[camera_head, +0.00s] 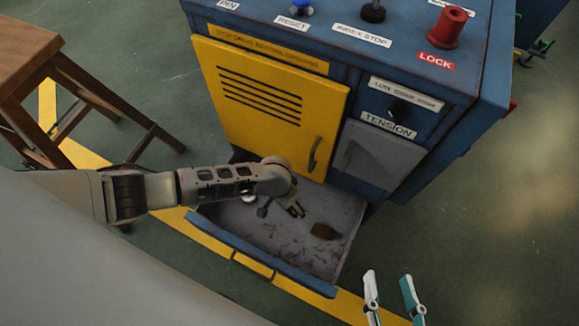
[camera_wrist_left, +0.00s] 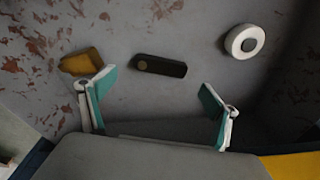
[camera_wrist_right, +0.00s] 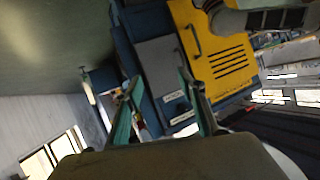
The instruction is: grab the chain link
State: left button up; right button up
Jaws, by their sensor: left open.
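The chain link (camera_wrist_left: 158,66), as best I can tell, is a dark elongated piece with a brass-coloured round spot at one end. It lies flat on the drawer floor in the left wrist view. My left gripper (camera_wrist_left: 158,108) is open and empty, and the link lies ahead of its fingertips, between their lines. In the head view my left gripper (camera_head: 280,207) reaches down over the open drawer, and I cannot clearly separate the link from the fingers there. My right gripper (camera_head: 390,288) is open and empty at the bottom right, away from the drawer; its fingers also show in the right wrist view (camera_wrist_right: 160,108).
The open drawer (camera_head: 222,228) has a stained grey floor. It also holds a brown block (camera_head: 324,231) and a white ring (camera_wrist_left: 244,40). The blue cabinet (camera_head: 440,125) with a yellow door (camera_head: 255,130) stands behind. A wooden stool (camera_head: 25,60) is at left.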

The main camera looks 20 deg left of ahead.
pick_arm(q)
jog(key=f, duration=0.1)
jog(key=f+b, duration=0.1)
jog(key=f, duration=0.1)
jog(key=f+b, duration=0.1)
jog(key=shift+s+f, duration=0.2)
jog(key=shift+s, duration=0.15)
jog(key=shift+w+f, duration=0.1)
jog(key=shift+w, duration=0.05)
jog(key=shift+w+d+r, duration=0.1)
jog(key=shift+w+r, duration=0.1)
jog(key=shift+w, duration=0.05)
jog(key=c, duration=1.4)
pick_arm(e)
jog(key=a+m, duration=0.1)
jog(key=s+a+m, duration=0.1)
jog(key=a+f+m, duration=0.1)
jog(key=shift+s+a+y, duration=0.15)
jog(key=shift+a+y, duration=0.15)
pick_arm(q)
jog(key=shift+o, duration=0.2)
pick_arm(e)
jog(key=shift+r, duration=0.1)
